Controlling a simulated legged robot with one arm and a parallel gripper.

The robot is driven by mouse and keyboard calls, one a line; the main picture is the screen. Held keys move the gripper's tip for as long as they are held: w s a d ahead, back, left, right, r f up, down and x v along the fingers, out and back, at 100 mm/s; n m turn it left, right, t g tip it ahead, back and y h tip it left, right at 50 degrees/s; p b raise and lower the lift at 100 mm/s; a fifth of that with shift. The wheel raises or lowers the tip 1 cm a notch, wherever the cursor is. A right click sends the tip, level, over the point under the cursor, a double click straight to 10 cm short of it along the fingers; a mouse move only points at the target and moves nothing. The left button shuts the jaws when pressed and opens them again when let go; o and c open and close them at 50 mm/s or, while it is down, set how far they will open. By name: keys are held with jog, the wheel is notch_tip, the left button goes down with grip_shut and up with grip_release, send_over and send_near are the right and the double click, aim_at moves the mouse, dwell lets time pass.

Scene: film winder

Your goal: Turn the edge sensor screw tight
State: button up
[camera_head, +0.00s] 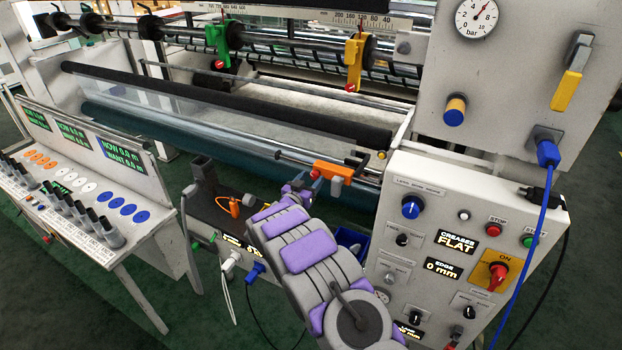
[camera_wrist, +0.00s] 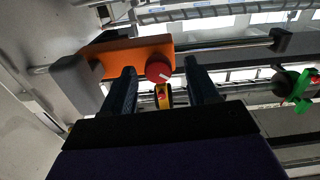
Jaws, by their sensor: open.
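The edge sensor is an orange block (camera_head: 333,172) on a thin rod in front of the dark roller; it also shows in the wrist view (camera_wrist: 124,54). Its screw has a round red knob with a white mark, seen in the wrist view (camera_wrist: 159,68) and in the head view (camera_head: 315,173). My gripper (camera_wrist: 162,82) is open just below the block. In the wrist view the knob lies between the two dark fingertips, with a gap on each side. I cannot tell how deep it sits between them. In the head view my gripper (camera_head: 323,186) is small and partly hidden by my arm.
The control panel (camera_head: 462,235) stands close on the right; its displays read "CREASES FLAT" and "EDGE 0 mm". A dark roller (camera_head: 230,105) runs behind the sensor. Green (camera_head: 222,40) and yellow (camera_head: 354,60) holders with red knobs sit farther back. A lever console (camera_head: 75,200) stands left.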

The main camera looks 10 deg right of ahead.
jog(key=shift+w+d, duration=0.25)
jog(key=shift+w, duration=0.1)
jog(key=c, duration=1)
